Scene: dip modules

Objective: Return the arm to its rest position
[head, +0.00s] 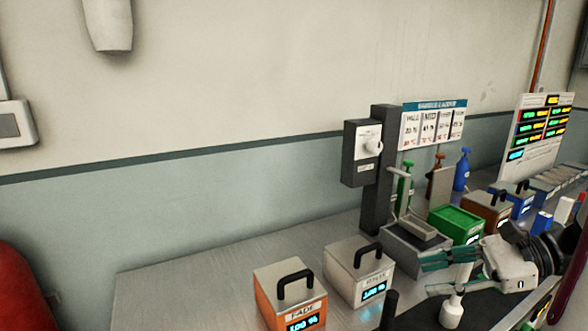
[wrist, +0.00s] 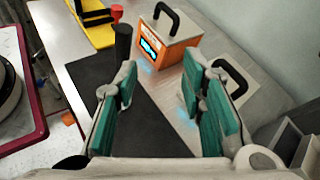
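My gripper (head: 447,275) is at the lower right in the head view, above the bench. In the wrist view my gripper (wrist: 160,110) has its two green-padded fingers well apart. Nothing is between the pads, so it is open and empty. Below it lies a dark mat (wrist: 150,130) on the metal bench. The rest position itself is not marked in either view.
An orange module (head: 290,296) and a white module (head: 358,270) with black handles stand on the bench. A green module (head: 456,222), a dark post (head: 383,170) and a small white bottle (head: 452,311) are near my gripper. The bench's left end (head: 190,285) is clear.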

